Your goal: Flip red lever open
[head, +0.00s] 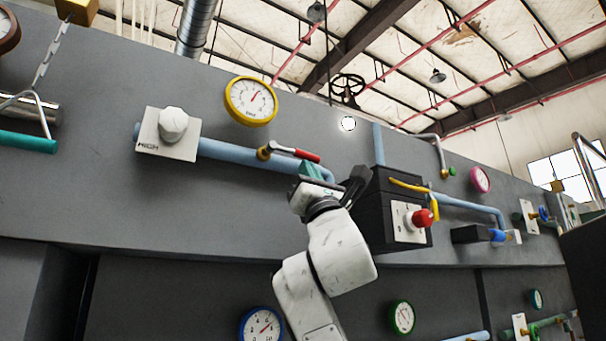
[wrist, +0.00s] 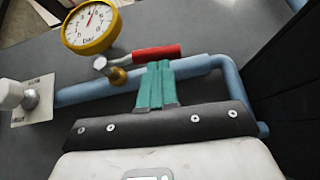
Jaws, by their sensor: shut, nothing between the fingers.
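The red lever (head: 306,155) sits on a light blue pipe (head: 235,153), joined by a metal arm to a brass valve (head: 264,153) at its left end. In the wrist view the red handle (wrist: 157,53) points right from the valve, roughly along the pipe. My gripper (head: 312,169) is just below the handle's right part in the head view. Its teal fingers (wrist: 157,68) are shut together and empty, their tips at the handle's lower edge in the wrist view. I cannot tell whether they touch it.
A yellow gauge (head: 251,101) is above the lever. A white plate with a pale knob (head: 174,124) is left. A black box with a red button (head: 420,217) stands close on the right of my wrist. The grey panel between is flat.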

